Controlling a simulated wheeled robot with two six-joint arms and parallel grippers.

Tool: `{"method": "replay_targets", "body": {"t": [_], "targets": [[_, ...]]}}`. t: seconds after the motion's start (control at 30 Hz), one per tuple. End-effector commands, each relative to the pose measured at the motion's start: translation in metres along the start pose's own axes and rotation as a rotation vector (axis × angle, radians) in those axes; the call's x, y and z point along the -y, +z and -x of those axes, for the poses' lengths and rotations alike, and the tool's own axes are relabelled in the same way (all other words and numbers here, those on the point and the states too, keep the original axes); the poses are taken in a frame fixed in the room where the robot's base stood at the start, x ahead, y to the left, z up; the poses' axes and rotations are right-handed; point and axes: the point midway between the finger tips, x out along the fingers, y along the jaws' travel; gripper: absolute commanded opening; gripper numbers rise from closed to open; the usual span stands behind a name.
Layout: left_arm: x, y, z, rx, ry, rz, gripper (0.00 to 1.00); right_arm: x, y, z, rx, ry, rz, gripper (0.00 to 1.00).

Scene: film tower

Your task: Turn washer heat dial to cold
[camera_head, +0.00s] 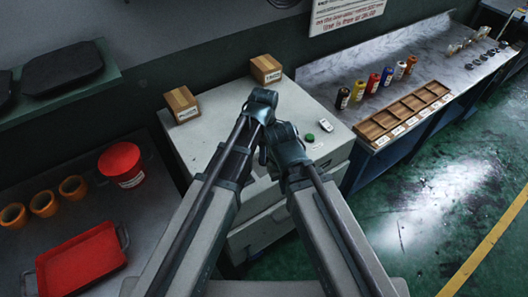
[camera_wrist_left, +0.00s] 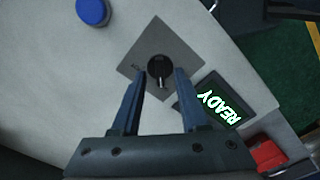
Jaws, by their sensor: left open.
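A round black dial (camera_wrist_left: 160,68) with a light pointer sits on a grey diamond-shaped plate (camera_wrist_left: 186,48) on a pale panel. Its pointer aims toward the bottom of the left wrist view. Small lettering at the plate's left corner is too small to read. My left gripper (camera_wrist_left: 161,76) is open, its two fingertips on either side of the dial's lower half; contact is not clear. In the head view the dial is hidden behind my arms. My left wrist (camera_head: 262,98) and right wrist (camera_head: 290,150) are over the grey cabinet (camera_head: 215,125). My right gripper's fingers are hidden.
A lit READY display (camera_wrist_left: 217,105) lies right of the dial, a blue button (camera_wrist_left: 93,12) upper left, and a red object (camera_wrist_left: 268,154) lower right. Two small boxes (camera_head: 182,104) (camera_head: 265,69) stand on the cabinet's back edge. A green button (camera_head: 309,138) is right of my wrists.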

Motion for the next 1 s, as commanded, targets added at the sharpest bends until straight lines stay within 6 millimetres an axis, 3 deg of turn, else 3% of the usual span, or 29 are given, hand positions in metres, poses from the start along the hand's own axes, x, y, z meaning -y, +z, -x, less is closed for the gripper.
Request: {"method": "replay_targets", "body": {"t": [0.7, 1.0], "targets": [[0.000, 0.000, 0.110, 0.000, 0.000, 0.000, 0.44, -0.010, 0.006, 0.109, 0.000, -0.003, -0.013, 0.00], [0.000, 0.000, 0.128, 0.000, 0.000, 0.001, 0.44, -0.012, 0.008, 0.127, 0.001, -0.003, -0.012, 0.00]]}}
